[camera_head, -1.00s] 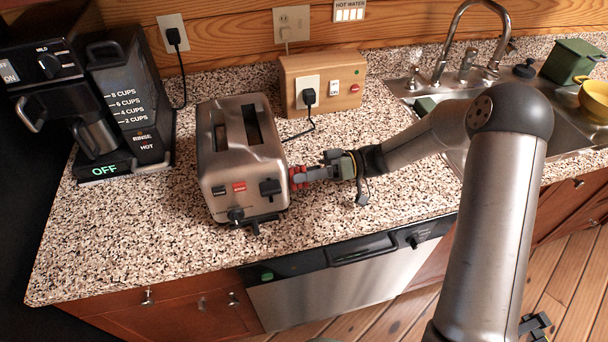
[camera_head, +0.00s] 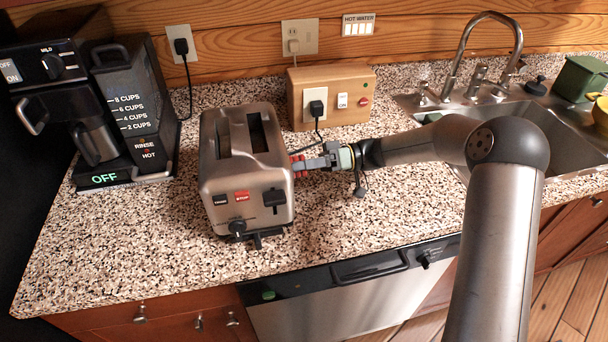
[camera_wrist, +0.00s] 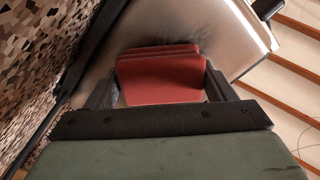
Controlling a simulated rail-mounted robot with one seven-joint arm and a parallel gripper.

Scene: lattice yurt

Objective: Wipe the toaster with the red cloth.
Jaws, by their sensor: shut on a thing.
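The toaster (camera_head: 246,165) is a silver box with two slots on top and knobs on its front end. It stands upright on the speckled counter. My gripper (camera_head: 298,166) is at the toaster's right side, shut on the folded red cloth (camera_wrist: 160,78). In the wrist view the cloth sits between the fingers, facing the toaster's metal side (camera_wrist: 205,35), which has a dark smudge near the cloth. The cloth appears to be against that side or very close to it. In the head view the cloth is mostly hidden by my gripper.
A coffee maker (camera_head: 60,75) stands at the back left. A wooden outlet box (camera_head: 340,80) with a plugged black cord is behind my gripper. The sink (camera_head: 545,125) is at the right. The counter's front (camera_head: 150,235) is clear.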

